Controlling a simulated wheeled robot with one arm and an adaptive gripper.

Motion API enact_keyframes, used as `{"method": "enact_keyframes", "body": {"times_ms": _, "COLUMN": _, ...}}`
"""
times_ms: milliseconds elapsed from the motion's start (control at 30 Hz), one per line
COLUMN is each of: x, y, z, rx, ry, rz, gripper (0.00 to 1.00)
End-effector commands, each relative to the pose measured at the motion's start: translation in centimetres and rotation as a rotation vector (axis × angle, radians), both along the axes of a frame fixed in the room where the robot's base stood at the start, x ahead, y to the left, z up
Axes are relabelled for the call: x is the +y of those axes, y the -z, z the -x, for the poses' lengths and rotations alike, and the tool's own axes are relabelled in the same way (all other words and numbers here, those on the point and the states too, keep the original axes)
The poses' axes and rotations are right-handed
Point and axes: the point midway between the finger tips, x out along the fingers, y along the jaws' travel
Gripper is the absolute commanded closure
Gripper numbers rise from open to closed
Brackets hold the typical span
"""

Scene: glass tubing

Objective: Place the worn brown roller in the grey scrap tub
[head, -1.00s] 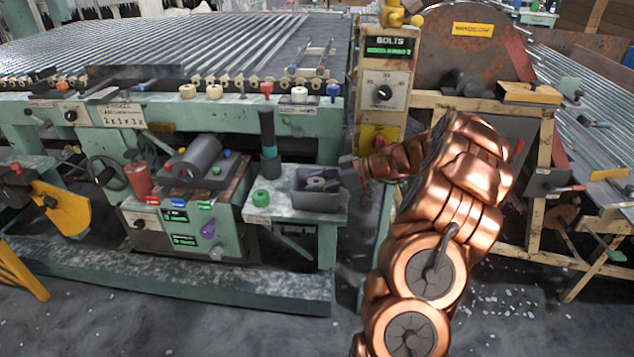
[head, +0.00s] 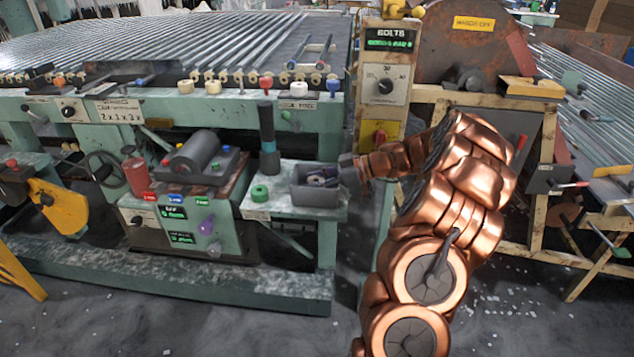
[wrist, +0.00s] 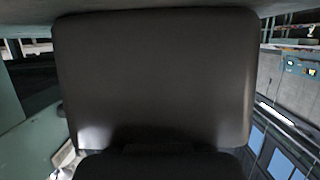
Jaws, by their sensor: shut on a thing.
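The grey scrap tub (head: 316,197) sits on the pale green side shelf, with small dark and purplish pieces inside. My gripper (head: 343,171) is at the tub's right rim, small and partly hidden by my copper arm. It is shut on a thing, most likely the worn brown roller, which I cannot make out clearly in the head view. In the wrist view a dark brownish-grey surface fills most of the picture. I cannot tell whether that is the roller or part of my gripper.
A green ring (head: 259,193) and a dark upright cylinder (head: 268,140) stand left of the tub. The green machine frame with its row of small rollers runs behind. The BOLTS control post (head: 386,75) rises behind my arm.

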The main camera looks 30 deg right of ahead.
Motion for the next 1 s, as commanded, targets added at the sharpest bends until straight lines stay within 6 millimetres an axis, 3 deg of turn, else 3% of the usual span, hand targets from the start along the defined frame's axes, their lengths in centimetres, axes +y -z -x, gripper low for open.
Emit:
{"method": "enact_keyframes", "body": {"times_ms": 100, "x": 0.0, "y": 0.0, "z": 0.0, "rx": 0.000, "ry": 0.000, "rz": 0.000, "gripper": 0.85}}
{"method": "enact_keyframes", "body": {"times_ms": 133, "x": 0.0, "y": 0.0, "z": 0.0, "rx": 0.000, "ry": 0.000, "rz": 0.000, "gripper": 0.53}}
{"method": "enact_keyframes", "body": {"times_ms": 200, "x": 0.0, "y": 0.0, "z": 0.0, "rx": 0.000, "ry": 0.000, "rz": 0.000, "gripper": 0.46}}
{"method": "enact_keyframes", "body": {"times_ms": 567, "x": 0.0, "y": -0.1, "z": 0.0, "rx": 0.001, "ry": -0.001, "rz": -0.001, "gripper": 0.45}}
{"method": "enact_keyframes", "body": {"times_ms": 867, "x": 0.0, "y": -1.6, "z": 0.0, "rx": 0.002, "ry": 0.000, "rz": -0.002, "gripper": 0.45}}
{"method": "enact_keyframes", "body": {"times_ms": 1000, "x": -2.0, "y": -2.2, "z": 1.4, "rx": -0.003, "ry": 0.006, "rz": 0.004, "gripper": 0.45}}
